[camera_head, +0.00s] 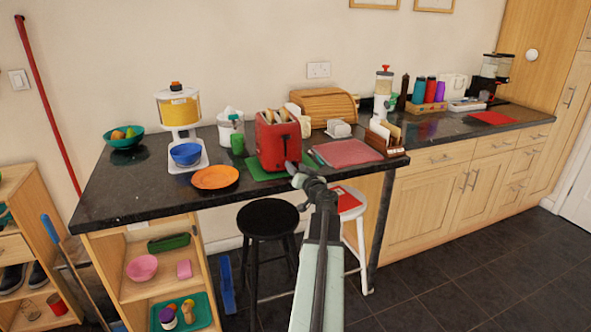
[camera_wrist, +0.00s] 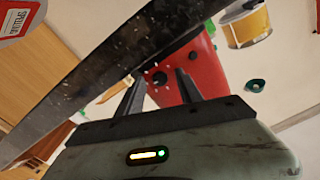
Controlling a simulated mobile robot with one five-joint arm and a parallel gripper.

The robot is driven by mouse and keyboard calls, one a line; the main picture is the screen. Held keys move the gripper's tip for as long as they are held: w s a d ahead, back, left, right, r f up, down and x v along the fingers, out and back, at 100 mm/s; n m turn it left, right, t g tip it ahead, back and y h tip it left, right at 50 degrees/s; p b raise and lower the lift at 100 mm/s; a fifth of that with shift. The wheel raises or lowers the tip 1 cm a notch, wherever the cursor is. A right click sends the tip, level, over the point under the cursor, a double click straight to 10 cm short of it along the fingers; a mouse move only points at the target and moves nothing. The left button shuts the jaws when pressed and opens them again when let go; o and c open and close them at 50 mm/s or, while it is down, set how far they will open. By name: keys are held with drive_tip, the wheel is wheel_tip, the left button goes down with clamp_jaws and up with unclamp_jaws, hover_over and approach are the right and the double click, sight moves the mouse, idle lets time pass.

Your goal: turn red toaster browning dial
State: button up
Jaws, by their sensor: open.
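The red toaster (camera_head: 279,142) stands on a green mat (camera_head: 258,171) on the dark counter, with bread slices in its top. In the wrist view the toaster's red face (camera_wrist: 203,72) shows beyond my fingers. The fingers are apart with nothing held. I cannot tell whether they touch the knob.
The dark counter edge (camera_wrist: 100,85) crosses the wrist view close to the fingers. A pink board (camera_head: 348,153) and a letter rack (camera_head: 384,137) are right of the toaster. An orange plate (camera_head: 215,177) is left of it. Two stools, black (camera_head: 267,217) and white (camera_head: 352,214), stand below.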

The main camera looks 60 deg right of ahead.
clamp_jaws()
drive_tip(key=shift+a, duration=0.1)
drive_tip(key=shift+n, duration=0.3)
drive_tip(key=n+p, duration=0.1)
drive_tip(key=n, duration=0.3)
drive_tip(key=shift+r, duration=0.15)
drive_tip(key=shift+n+g+p, duration=0.3)
drive_tip(key=shift+n+p, duration=0.15)
drive_tip(key=shift+n, duration=1.95)
